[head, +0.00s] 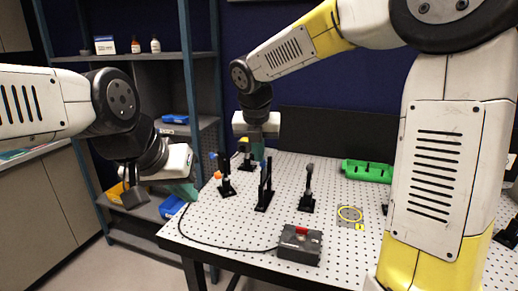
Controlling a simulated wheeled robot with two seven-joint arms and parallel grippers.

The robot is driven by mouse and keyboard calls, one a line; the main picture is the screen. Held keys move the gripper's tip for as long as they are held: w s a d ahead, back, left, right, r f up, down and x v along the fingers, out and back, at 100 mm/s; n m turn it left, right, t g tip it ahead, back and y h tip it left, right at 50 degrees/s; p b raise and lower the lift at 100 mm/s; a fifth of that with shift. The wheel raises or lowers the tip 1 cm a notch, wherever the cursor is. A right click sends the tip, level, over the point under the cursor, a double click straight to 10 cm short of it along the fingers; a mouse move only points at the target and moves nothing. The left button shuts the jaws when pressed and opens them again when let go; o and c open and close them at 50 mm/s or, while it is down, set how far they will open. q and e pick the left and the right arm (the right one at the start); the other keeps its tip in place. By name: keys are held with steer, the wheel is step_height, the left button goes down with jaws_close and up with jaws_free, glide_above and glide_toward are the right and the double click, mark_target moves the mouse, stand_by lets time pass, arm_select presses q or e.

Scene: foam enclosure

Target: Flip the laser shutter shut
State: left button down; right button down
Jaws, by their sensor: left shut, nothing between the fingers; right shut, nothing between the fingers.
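The perforated optical table (335,200) carries several black post-mounted parts. One post (226,186) near its left edge has blue and orange parts at its top. A taller black mount (265,187) stands to its right, and a thinner post (308,190) further right. I cannot tell which part is the laser shutter. My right gripper (258,151) is shut and empty, pointing down by the black mount and a rear post (247,160); contact cannot be told. My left gripper (186,192) is shut and empty, left of the blue-and-orange post, near the table's left edge.
A dark box with a red top part (300,244) sits at the front edge, with a black cable running left. Shelving (190,80) stands behind left. My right arm hides the table's right part.

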mark_target(262, 171)
steer(key=w+f, duration=0.3)
steer(key=w, duration=0.1)
steer(key=w+f, duration=0.2)
steer(key=shift+w+d+f, duration=0.1)
steer(key=shift+d+f, duration=0.2)
steer(key=shift+d, duration=0.05)
steer(key=shift+w, duration=0.1)
steer(key=w, duration=0.2)
steer(key=w+d, duration=0.1)
steer(key=shift+w+d, duration=0.2)
steer(key=shift+w, duration=0.2)
steer(key=shift+w+d, duration=0.1)
steer(key=shift+w, duration=0.3)
